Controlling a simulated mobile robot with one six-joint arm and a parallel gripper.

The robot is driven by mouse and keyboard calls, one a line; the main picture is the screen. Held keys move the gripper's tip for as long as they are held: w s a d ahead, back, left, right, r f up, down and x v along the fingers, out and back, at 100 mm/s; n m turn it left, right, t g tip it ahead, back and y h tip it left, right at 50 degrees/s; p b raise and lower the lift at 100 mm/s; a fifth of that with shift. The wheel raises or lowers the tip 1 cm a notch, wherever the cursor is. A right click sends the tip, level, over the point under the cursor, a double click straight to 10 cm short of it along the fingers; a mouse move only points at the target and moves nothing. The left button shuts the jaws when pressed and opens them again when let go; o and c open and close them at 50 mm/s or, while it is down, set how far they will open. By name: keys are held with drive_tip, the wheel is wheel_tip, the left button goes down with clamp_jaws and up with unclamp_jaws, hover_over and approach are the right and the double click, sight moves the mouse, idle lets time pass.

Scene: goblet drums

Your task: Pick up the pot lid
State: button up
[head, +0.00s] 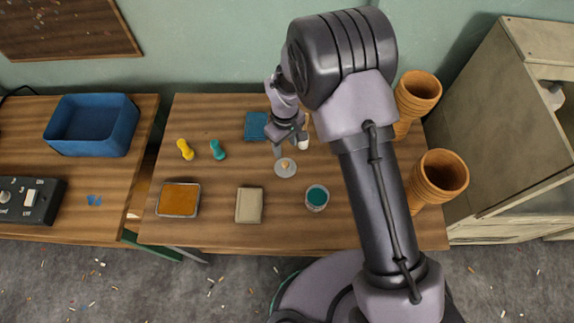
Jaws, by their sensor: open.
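The pot lid (285,168) is a small grey disc with a light orange-brown knob at its middle. It lies flat on the wooden table (225,240), near the table's middle. My gripper (289,150) is open, just behind and above the lid in the picture, with its fingers pointing down toward it. One finger ends close to the lid's back edge. I cannot tell the exact height or whether it touches. Nothing is seen held between the fingers.
Beside the gripper stands a small white object (303,143), partly hidden. Around lie a blue square (257,125), yellow (185,149) and teal (218,149) pegs, an orange-filled tray (178,200), a beige block (249,205) and a teal-topped tin (317,198). Ribbed brown drums (439,180) stand right.

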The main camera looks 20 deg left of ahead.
sight(285, 163)
wheel_tip(285, 163, down, 4)
drive_tip(key=shift+b, duration=0.5)
drive_tip(key=f+b, duration=0.1)
drive_tip(key=f, duration=0.2)
drive_tip(key=s+f+b, duration=0.1)
drive_tip(key=f, duration=0.1)
drive_tip(key=shift+b, duration=0.3)
drive_tip(key=shift+r, duration=0.15)
drive_tip(key=shift+c, duration=0.5)
clamp_jaws()
